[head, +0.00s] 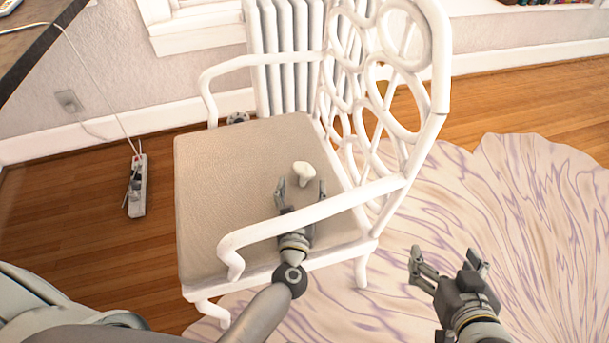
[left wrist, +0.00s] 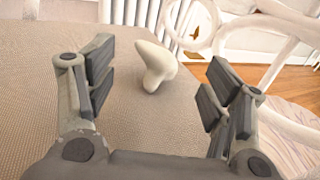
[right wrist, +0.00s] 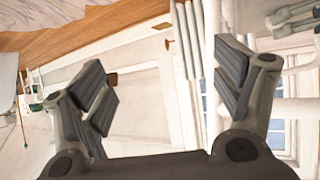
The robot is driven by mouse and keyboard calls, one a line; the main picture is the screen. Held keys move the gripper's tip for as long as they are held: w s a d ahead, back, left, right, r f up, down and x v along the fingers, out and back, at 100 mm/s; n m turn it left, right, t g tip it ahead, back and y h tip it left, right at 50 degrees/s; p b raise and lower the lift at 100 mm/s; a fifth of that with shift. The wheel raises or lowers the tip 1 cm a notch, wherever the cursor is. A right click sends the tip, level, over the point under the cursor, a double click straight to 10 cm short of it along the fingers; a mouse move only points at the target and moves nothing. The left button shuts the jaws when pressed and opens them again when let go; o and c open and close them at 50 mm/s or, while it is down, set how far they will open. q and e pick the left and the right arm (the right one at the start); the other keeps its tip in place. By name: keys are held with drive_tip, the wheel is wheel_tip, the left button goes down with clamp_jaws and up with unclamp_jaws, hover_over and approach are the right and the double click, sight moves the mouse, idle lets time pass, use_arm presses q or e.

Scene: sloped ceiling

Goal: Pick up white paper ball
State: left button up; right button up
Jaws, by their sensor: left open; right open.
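A small white lumpy object (head: 304,172), which looks like the paper ball but has a rounded top and a narrower stem, is on the beige seat of a white chair (head: 220,190). In the left wrist view the white object (left wrist: 156,64) is just beyond and between the fingertips. My left gripper (head: 301,190) is open and empty, low over the seat, with its arm passing by the chair's near armrest. My right gripper (head: 449,260) is open and empty, over the rug right of the chair.
The chair's white armrest (head: 320,208) and looped backrest (head: 375,90) stand close around my left gripper. A radiator (head: 285,60) is behind the chair. A power strip (head: 137,187) lies on the wood floor at left. A patterned rug (head: 520,220) covers the right.

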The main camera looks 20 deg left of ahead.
sight(304, 174)
use_arm(q)
drive_tip(key=shift+w+a, duration=0.1)
drive_tip(key=shift+w, duration=0.25)
drive_tip(key=shift+w+a, duration=0.1)
drive_tip(key=shift+w, duration=0.4)
drive_tip(key=x, duration=0.5)
drive_tip(key=shift+w, duration=0.4)
use_arm(e)
drive_tip(key=shift+w+a+r+t+y, duration=0.2)
drive_tip(key=shift+w+r+t, duration=0.2)
drive_tip(key=shift+r, duration=0.2)
drive_tip(key=shift+w+a+r+t+y, duration=0.1)
drive_tip(key=shift+w+a+r+t, duration=0.1)
drive_tip(key=shift+w+r+t, duration=0.3)
drive_tip(key=shift+s+r, duration=0.1)
use_arm(q)
drive_tip(key=c, duration=0.8)
